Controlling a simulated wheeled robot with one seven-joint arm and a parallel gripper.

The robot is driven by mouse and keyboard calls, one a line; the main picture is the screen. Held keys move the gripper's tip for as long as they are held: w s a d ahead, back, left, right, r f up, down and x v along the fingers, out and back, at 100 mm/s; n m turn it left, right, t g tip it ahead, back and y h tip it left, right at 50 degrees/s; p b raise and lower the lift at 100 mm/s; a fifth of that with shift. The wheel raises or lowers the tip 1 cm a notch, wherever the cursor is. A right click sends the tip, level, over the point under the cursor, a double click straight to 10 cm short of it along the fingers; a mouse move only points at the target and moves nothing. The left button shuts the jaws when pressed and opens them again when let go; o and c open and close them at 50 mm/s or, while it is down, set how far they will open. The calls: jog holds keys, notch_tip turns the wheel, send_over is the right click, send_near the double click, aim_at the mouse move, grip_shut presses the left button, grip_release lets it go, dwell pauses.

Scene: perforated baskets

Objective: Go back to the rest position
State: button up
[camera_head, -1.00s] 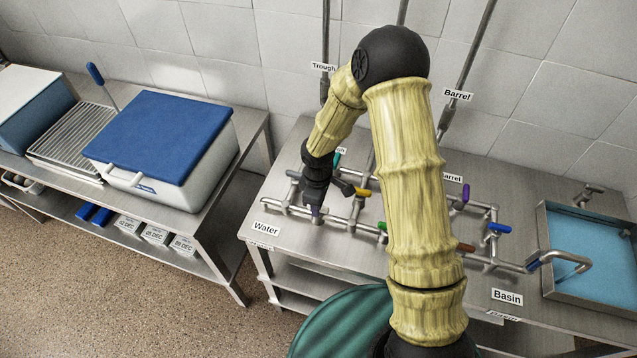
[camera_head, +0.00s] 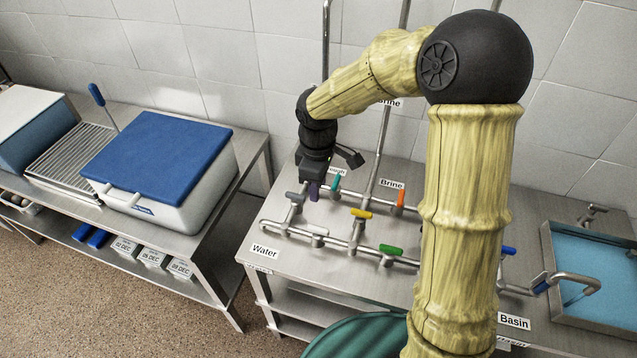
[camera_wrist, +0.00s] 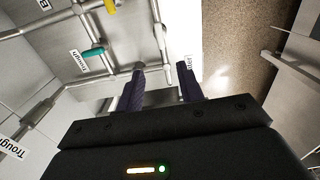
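Whether a finger touches the pipework cannot be told.
Yellow (camera_head: 362,213), green (camera_head: 391,249) and orange (camera_head: 401,200) valve handles stand on the pipes. My arm hides the bench's right middle. A water-filled basin (camera_head: 552,262) is at the right. A blue-lidded box (camera_head: 158,155) sits on the left table. A green barrel (camera_head: 350,338) stands in front.

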jog(key=shift+r, duration=0.1)
dwell(0.5)
jog(key=s+d+r+m+t, duration=0.1)
jog(key=s+d+m+t, duration=0.1)
jog(key=s+d+m, duration=1.1)
jog(key=shift+d+r+m+t, duration=0.25)
jog(key=shift+r+m+t, duration=0.1)
jog(key=shift+m, duration=0.25)
jog(key=shift+w+d, duration=0.1)
